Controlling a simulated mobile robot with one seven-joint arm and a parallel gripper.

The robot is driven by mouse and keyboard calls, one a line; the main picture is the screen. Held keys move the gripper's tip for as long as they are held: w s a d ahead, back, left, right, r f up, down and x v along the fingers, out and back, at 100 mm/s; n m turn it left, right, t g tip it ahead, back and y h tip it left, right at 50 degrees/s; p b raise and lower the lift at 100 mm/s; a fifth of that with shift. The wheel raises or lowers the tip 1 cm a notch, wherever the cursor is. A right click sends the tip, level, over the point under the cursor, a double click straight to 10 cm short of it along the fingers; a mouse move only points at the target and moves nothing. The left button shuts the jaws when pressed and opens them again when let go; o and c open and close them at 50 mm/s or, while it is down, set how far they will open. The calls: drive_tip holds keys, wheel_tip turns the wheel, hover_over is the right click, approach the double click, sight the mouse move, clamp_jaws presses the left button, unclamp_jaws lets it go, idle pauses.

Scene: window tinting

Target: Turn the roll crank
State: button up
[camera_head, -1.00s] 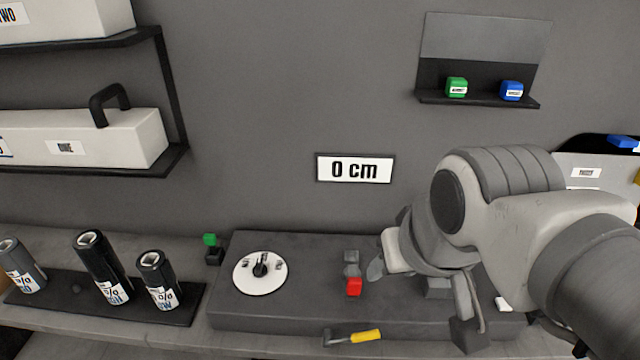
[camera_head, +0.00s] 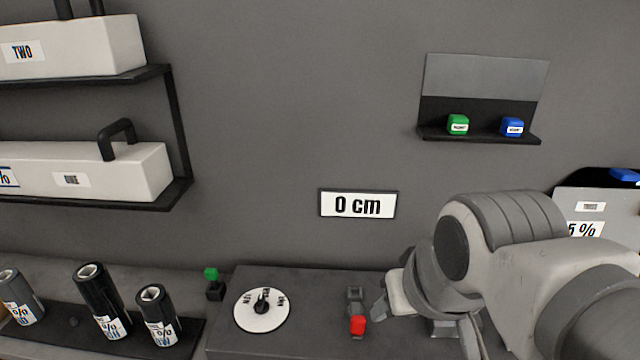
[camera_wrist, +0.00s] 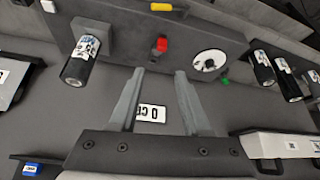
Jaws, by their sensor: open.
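My gripper (camera_wrist: 160,72) is open and empty in the wrist view, its two fingers apart with the wall and the "0 cm" sign (camera_wrist: 152,113) behind them. A small red handle (camera_head: 357,325) on a grey mount stands on the dark bench unit (camera_head: 330,285); it also shows in the wrist view (camera_wrist: 162,46), beyond the fingertips and apart from them. A dark labelled roll (camera_wrist: 80,62) is at the unit's end in the wrist view; my arm hides that area in the head view. I cannot tell for sure which part is the roll crank.
A white dial (camera_head: 261,310) with a black pointer is on the unit. A green-topped switch (camera_head: 211,281) is beside it. Several rolls stand on a tray at left. Wall shelves hold boxes (camera_head: 85,172) and small green (camera_head: 458,125) and blue (camera_head: 512,127) blocks.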

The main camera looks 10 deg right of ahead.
idle(0.4)
drive_tip(key=o, duration=0.3)
drive_tip(key=shift+w, duration=0.1)
drive_tip(key=m+g+p, duration=0.2)
drive_tip(key=g+p, duration=0.2)
drive_tip(key=g, duration=0.2)
hover_over(358, 317)
wheel_tip(358, 317, down, 4)
wheel_tip(358, 317, down, 17)
drive_tip(key=shift+f+b, duration=0.1)
drive_tip(key=shift+b, duration=0.9)
clamp_jaws()
